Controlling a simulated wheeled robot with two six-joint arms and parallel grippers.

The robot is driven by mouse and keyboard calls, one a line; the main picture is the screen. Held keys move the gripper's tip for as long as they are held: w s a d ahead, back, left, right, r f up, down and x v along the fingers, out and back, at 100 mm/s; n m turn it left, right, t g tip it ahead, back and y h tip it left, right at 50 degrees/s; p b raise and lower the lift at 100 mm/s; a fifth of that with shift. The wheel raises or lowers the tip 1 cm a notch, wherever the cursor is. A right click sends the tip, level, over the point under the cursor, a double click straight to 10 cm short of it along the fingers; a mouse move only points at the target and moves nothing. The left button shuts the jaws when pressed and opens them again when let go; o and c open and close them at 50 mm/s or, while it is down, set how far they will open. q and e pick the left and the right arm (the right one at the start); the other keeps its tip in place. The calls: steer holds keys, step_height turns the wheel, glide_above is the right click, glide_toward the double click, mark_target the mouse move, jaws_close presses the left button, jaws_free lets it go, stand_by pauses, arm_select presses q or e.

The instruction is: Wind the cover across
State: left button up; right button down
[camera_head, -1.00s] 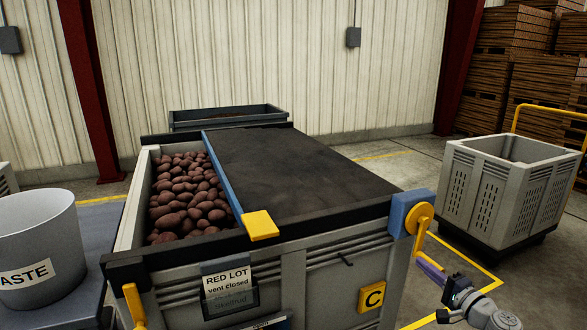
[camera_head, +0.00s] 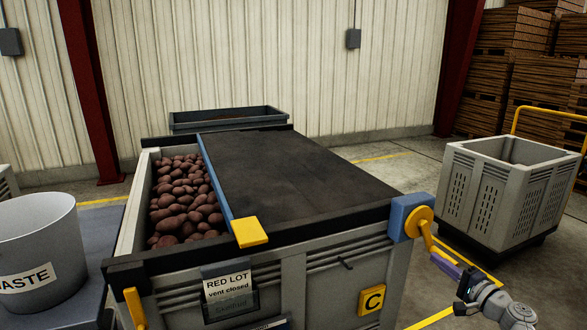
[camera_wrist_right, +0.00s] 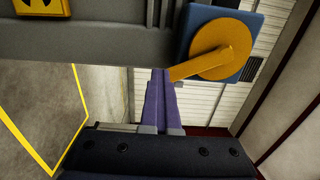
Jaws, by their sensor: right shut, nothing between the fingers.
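The dark cover (camera_head: 290,180) lies over most of the bin of red potatoes (camera_head: 185,200). Its blue leading bar (camera_head: 215,180) with a yellow tab (camera_head: 249,232) is toward the left, leaving a strip of potatoes bare. A yellow crank (camera_head: 420,220) on a blue block sits at the bin's front right corner; its arm points down and right. My right gripper (camera_head: 445,264) has purple fingers at the crank arm's end. In the right wrist view the fingers (camera_wrist_right: 161,80) are together, by the end of the orange-yellow crank arm (camera_wrist_right: 200,62); contact is unclear. My left gripper is out of view.
A grey bin (camera_head: 35,240) marked WASTE stands at the left. A pale crate (camera_head: 490,195) stands at the right, with stacked wooden crates (camera_head: 520,75) behind. A grey bin (camera_head: 225,118) stands at the back. Open floor lies between the potato bin and the pale crate.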

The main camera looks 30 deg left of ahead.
steer(key=shift+w+d+r+p, duration=0.35)
steer(key=shift+w+r+p, duration=0.15)
steer(key=shift+r+p, duration=0.05)
steer(key=shift+w+d+r+p, duration=0.3)
steer(key=shift+w+r+p, duration=0.15)
steer(key=shift+r+p, duration=0.1)
steer(key=shift+w+d+r, duration=0.15)
steer(key=shift+w+d, duration=0.1)
steer(key=r+p, duration=0.1)
steer(key=w+r+p, duration=0.1)
steer(key=d+r+p, duration=0.1)
steer(key=shift+w+r+p, duration=0.2)
steer(key=shift+r+p, duration=0.05)
steer(key=shift+p, duration=0.15)
step_height(320, 180, up, 4)
steer(key=p, duration=0.4)
steer(key=shift+w+d, duration=0.1)
step_height(320, 180, up, 4)
steer(key=p, duration=0.3)
steer(key=shift+w+d+f+p, duration=0.1)
steer(key=shift+w+p, duration=0.05)
steer(key=shift+p, duration=0.25)
